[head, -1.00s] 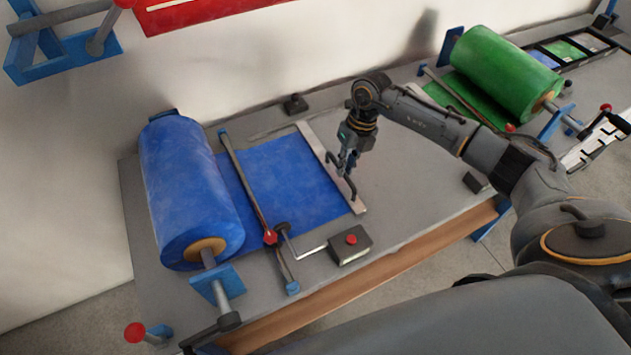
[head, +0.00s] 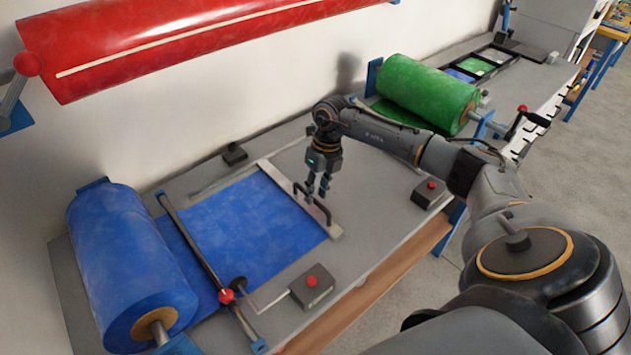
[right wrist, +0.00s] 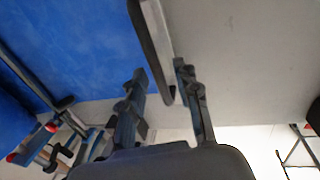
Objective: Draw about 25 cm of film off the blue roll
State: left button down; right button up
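The blue roll (head: 130,262) lies at the left end of the grey table in the head view. Its blue film (head: 240,228) runs flat under a thin cross bar (head: 195,245) to a pale pull bar (head: 290,192) at its free edge. The film also shows in the right wrist view (right wrist: 80,45). My left gripper is not in view.
A box with a red button (head: 312,287) stands at the front edge, another such box (head: 428,194) farther right. A small black box (head: 234,154) is at the back. The green roll (head: 425,92) is at the far right. Bare table (head: 375,205) lies right of the pull bar.

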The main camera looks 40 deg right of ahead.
jog(key=shift+r, duration=0.15)
notch_tip(320, 180, up, 11)
jog(key=d, duration=0.2)
jog(key=shift+d+r, duration=0.15)
jog(key=shift+r, duration=0.05)
dwell(0.7)
